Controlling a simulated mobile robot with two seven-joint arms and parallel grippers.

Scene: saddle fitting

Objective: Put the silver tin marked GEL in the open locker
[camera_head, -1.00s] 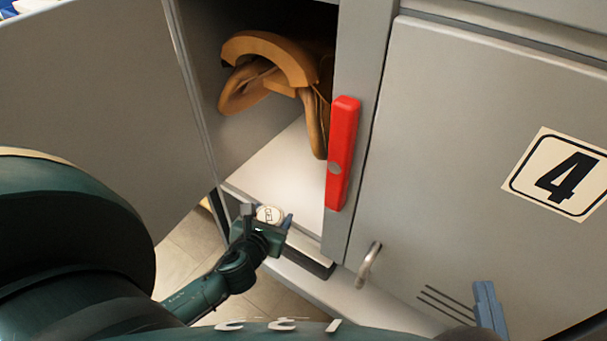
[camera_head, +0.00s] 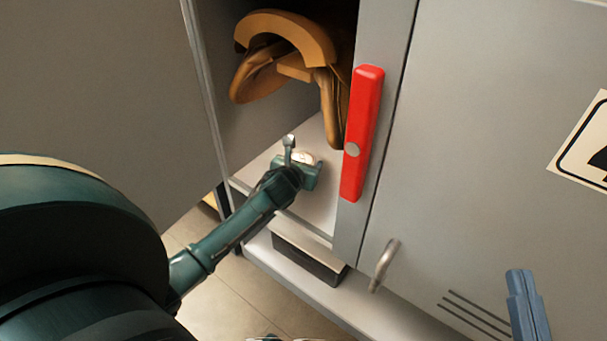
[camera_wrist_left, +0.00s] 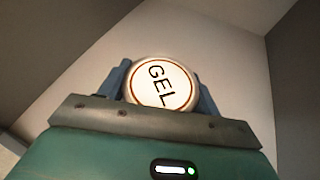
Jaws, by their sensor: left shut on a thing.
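The tin marked GEL (camera_wrist_left: 161,84) shows its round, pale lid between the two blue fingers of my left gripper (camera_wrist_left: 165,88) in the left wrist view. My left gripper is shut on it. In the head view the left gripper (camera_head: 304,163) and the tin (camera_head: 301,157) are at the open locker (camera_head: 327,186), over the front part of its pale floor. Whether the tin touches the floor cannot be told. A blue piece (camera_head: 527,305) at the lower right appears to be part of my right gripper; its jaws are not clear.
A brown saddle (camera_head: 285,40) hangs inside the locker, above and behind the tin. A red bar (camera_head: 362,135) is on the post right of the opening. The open door (camera_head: 110,90) stands at left. A closed door (camera_head: 490,150) with a handle (camera_head: 384,264) is at right.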

